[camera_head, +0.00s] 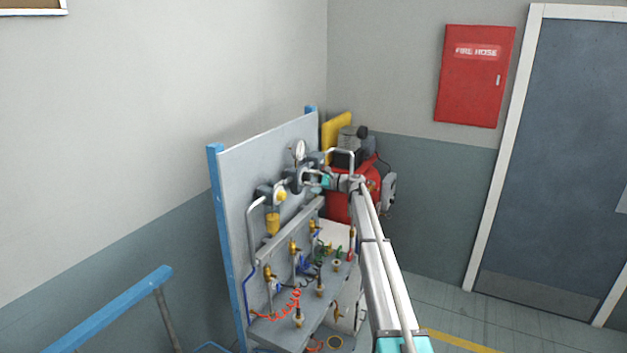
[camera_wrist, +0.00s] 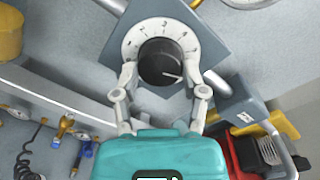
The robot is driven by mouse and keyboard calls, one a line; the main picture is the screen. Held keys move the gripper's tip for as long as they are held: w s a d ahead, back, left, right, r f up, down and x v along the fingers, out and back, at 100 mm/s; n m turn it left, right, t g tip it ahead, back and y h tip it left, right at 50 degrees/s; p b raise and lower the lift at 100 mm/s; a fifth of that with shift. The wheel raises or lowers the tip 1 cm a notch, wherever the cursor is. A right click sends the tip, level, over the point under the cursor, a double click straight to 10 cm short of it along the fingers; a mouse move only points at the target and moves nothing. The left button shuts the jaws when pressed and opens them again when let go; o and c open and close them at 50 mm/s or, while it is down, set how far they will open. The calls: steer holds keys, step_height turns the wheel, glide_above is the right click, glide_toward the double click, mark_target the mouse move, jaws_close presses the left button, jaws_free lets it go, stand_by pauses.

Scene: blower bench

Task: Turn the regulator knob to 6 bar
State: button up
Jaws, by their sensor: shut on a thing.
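The black regulator knob (camera_wrist: 158,60) sits in a white numbered dial (camera_wrist: 172,27) on a grey diamond-shaped plate. My gripper (camera_wrist: 160,80) is shut on the knob, one finger on either side of its lower part. A white pointer line on the knob points to the lower right, toward the right finger. The numbers are too small to read surely, and part of the dial's lower edge is hidden. In the head view my gripper (camera_head: 311,181) reaches the regulator on the panel and hides most of the knob. A round white gauge (camera_head: 298,150) stands above it, its reading unclear.
The grey panel (camera_head: 240,170) has blue posts and carries pipes, a yellow-bowled filter (camera_head: 273,222), brass valves and coiled hoses. A red machine (camera_head: 340,205) stands behind my arm. A blue rail (camera_head: 115,305) is at lower left. Open floor lies right, before the door (camera_head: 560,150).

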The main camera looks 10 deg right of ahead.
steer(key=shift+a, duration=0.1)
steer(key=o, duration=1.2)
steer(key=shift+w+a, duration=0.1)
steer(key=shift+c, duration=0.2)
steer(key=shift+d, duration=0.2)
steer(key=v, duration=0.7)
steer(key=shift+f, duration=0.1)
